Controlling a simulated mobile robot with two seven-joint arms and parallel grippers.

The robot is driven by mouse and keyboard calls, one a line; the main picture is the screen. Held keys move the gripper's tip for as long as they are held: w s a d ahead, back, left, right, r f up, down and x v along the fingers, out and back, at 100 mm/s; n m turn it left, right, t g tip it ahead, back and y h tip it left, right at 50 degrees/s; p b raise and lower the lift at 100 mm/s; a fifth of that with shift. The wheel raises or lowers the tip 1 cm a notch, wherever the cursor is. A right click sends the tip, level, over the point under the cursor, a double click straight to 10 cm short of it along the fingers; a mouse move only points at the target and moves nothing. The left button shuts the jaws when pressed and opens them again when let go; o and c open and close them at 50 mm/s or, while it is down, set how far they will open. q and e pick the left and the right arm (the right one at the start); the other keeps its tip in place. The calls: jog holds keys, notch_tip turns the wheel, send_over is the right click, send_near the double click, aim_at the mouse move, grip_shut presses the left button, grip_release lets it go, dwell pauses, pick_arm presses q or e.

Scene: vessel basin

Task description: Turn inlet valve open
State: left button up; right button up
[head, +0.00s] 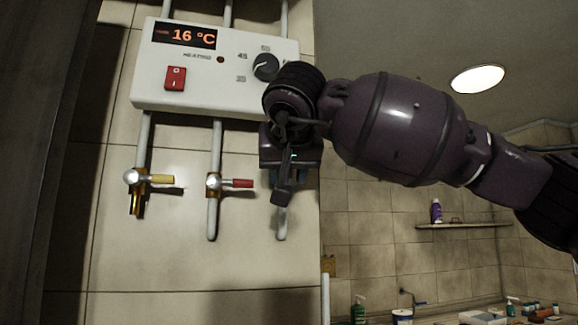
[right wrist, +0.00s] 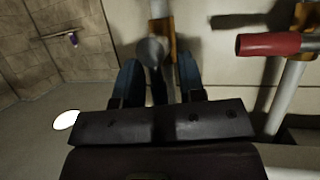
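A valve with a rounded grey hub (right wrist: 152,50) and a brass body (right wrist: 160,30) sits on a pale pipe in the right wrist view. In the head view my right gripper (head: 290,178) covers this valve, in front of the right-hand pipe (head: 282,225) under the heater. My right gripper (right wrist: 158,68) has its two blue-padded fingers apart, one on each side of the hub and its lever. I cannot tell whether they touch it. The lever's far end and colour are hidden. My left gripper is not in view.
Left of my gripper are a red-handled valve (head: 235,184) and a yellow-handled valve (head: 158,179). A shelf (head: 465,225) is far right.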

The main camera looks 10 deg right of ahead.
jog(key=shift+w+r, duration=0.1)
jog(key=shift+s+r, duration=0.2)
jog(key=shift+s, duration=0.15)
pick_arm(q)
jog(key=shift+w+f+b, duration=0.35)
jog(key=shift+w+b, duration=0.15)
jog(key=shift+b, duration=0.55)
pick_arm(e)
jog(key=v, duration=1)
jog(key=shift+f, duration=0.1)
